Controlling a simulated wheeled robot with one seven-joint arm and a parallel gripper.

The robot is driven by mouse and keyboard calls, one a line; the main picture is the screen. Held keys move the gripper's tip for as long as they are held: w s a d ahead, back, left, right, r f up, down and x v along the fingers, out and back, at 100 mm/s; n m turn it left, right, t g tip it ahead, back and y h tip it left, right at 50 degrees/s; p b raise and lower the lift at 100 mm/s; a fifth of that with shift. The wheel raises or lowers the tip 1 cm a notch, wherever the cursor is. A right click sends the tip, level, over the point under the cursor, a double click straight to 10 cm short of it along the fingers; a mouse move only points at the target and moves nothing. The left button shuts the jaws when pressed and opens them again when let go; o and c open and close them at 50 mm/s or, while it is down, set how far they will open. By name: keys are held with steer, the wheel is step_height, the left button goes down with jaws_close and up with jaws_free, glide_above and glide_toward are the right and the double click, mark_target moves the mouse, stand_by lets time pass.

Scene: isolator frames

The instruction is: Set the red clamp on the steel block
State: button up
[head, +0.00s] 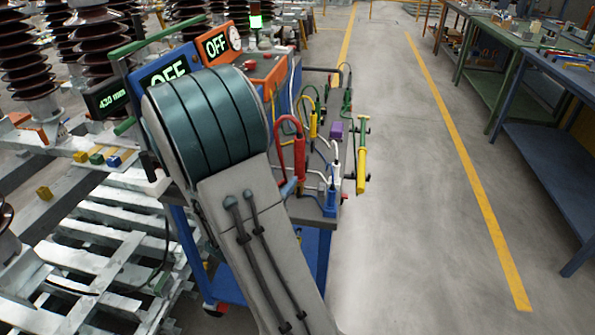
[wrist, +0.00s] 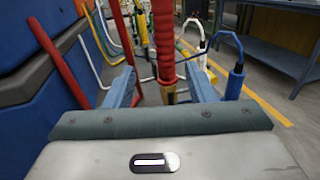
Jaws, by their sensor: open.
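The red clamp (head: 299,158) has a hooked top and a thick handle, and it stands upright at the cart among other coloured clamps. In the wrist view its ribbed red handle (wrist: 164,42) rises between the two blue fingers of my gripper (wrist: 163,88). The fingers are apart, one on each side of the handle, with gaps visible. In the head view only a light-blue bit of my gripper (head: 289,188) shows, just left of the clamp's lower end; my arm hides the rest. I cannot pick out the steel block with certainty.
Yellow (head: 361,168), white (head: 336,172) and blue (head: 331,200) clamps stand close by on the cart. A purple block (head: 337,130) sits behind. Display boxes and steel frames with insulators are at left. The floor (head: 400,220) right of the cart is clear up to the workbenches (head: 548,145).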

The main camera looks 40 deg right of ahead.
mark_target(298, 164)
steer(key=x, duration=0.4)
steer(key=shift+w+d, duration=0.1)
steer(key=shift+d, duration=0.2)
steer(key=x, duration=0.2)
steer(key=s+x, duration=0.1)
steer(key=x, duration=0.1)
steer(key=shift+w+d, duration=0.1)
steer(key=shift+d, duration=0.2)
steer(key=shift+w+d, duration=0.3)
steer(key=shift+d, duration=0.15)
jaws_close()
